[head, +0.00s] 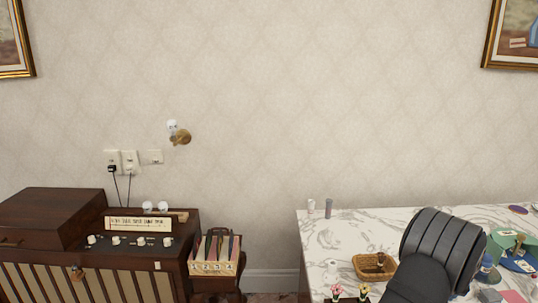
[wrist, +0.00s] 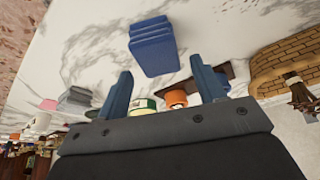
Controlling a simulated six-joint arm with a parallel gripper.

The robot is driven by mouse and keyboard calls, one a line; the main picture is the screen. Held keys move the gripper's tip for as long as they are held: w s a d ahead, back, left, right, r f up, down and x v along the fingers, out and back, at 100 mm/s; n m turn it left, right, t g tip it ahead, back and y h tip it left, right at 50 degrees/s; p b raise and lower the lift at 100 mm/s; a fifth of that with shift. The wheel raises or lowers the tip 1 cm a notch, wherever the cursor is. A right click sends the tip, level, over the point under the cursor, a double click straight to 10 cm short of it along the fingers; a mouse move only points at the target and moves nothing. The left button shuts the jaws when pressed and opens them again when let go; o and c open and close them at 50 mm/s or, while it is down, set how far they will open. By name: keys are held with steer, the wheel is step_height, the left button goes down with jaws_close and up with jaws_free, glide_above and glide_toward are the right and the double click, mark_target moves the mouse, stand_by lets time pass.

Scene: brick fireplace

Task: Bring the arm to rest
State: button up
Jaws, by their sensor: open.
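My gripper (wrist: 161,86) shows in the wrist view with its two blue-grey fingers spread wide apart. It is open, and I see nothing held between the fingers. A blue block-like object (wrist: 153,46) lies on the marble tabletop (wrist: 95,45) beyond the fingertips, apart from them as far as I can tell. In the head view, a dark, rounded part of my arm rises over the marble table (head: 335,235) at the lower right. My gripper is not visible there.
A wicker basket (head: 375,268) sits on the table beside my arm; a woven basket is also in the wrist view (wrist: 285,62). Small bottles (head: 328,208) stand at the back edge. A wooden radio (head: 135,240) and a record rack (head: 215,268) stand left.

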steer(key=shift+f, duration=1.05)
steer(key=v, duration=1.2)
steer(key=x, duration=1.3)
steer(key=shift+s+a, duration=0.1)
steer(key=shift+s, duration=0.1)
steer(key=r, duration=0.5)
steer(key=shift+s, duration=0.25)
steer(key=s+d+r, duration=0.3)
steer(key=s+r, duration=0.4)
steer(key=s, duration=0.4)
steer(key=w+a+f+n, duration=0.2)
steer(key=w+a, duration=0.2)
steer(key=a, duration=0.2)
steer(key=w+a+f+n+y, duration=0.1)
steer(key=w+a+f, duration=0.1)
steer(key=w+a, duration=0.2)
steer(key=w+a+f+n+y, duration=0.1)
steer(key=w+a+f+n, duration=0.1)
steer(key=w+a, duration=0.2)
steer(key=shift+w+a+n, duration=0.15)
steer(key=shift+w+a, duration=0.05)
steer(key=shift+a, duration=0.7)
steer(key=shift+w+a+n, duration=0.15)
steer(key=shift+a, duration=0.8)
steer(key=shift+f, duration=0.35)
steer(key=shift+o, duration=0.5)
